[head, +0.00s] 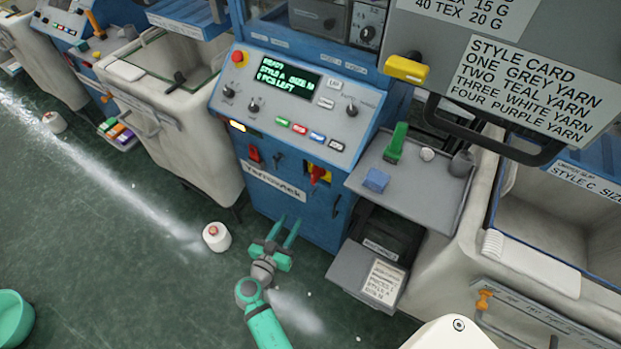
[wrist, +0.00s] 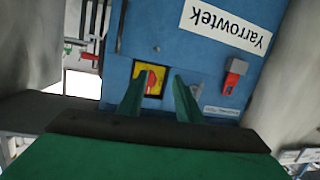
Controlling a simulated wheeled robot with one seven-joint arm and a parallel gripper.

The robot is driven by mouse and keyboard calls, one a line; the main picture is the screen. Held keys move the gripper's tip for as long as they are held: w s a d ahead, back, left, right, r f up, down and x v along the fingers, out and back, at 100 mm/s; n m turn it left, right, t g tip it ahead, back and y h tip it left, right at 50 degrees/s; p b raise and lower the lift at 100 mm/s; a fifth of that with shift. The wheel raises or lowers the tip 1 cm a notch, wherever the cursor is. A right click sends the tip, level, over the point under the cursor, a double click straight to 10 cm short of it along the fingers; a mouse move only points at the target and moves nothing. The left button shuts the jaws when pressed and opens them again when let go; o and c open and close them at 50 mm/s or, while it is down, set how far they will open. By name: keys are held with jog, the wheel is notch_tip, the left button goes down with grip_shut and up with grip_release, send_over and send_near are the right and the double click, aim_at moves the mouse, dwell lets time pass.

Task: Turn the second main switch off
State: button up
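The middle machine has a red rotary switch handle (head: 318,174) on a yellow plate, on its blue front panel right of the Yarrowtek label. In the wrist view, which is upside down, this red handle (wrist: 152,80) shows between the fingers, nearer the left one. The exact angle of the handle is hard to tell. My gripper (head: 282,229) is open and empty, in front of and below the switch, apart from the panel. Its green fingers (wrist: 160,84) point at the panel in the wrist view.
Another red switch (head: 254,154) sits left of the label (head: 274,182). A grey side shelf (head: 418,187) and a lower tray (head: 350,272) stick out at the right. A white yarn cone (head: 216,237) stands on the floor. The floor at left is mostly clear.

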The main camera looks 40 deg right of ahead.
aim_at(312, 176)
jog(key=w+d+r+m+h, duration=0.1)
jog(key=w+d+r, duration=0.1)
jog(key=d, duration=0.2)
jog(key=w+d+r+h, duration=0.1)
jog(key=w+d+r, duration=0.1)
jog(key=d, duration=0.3)
jog(key=w+d+r+m+g+h, duration=0.1)
jog(key=w+d+r, duration=0.1)
jog(key=d, duration=0.3)
jog(key=shift+w+m, duration=0.3)
jog(key=shift+w, duration=0.35)
grip_shut()
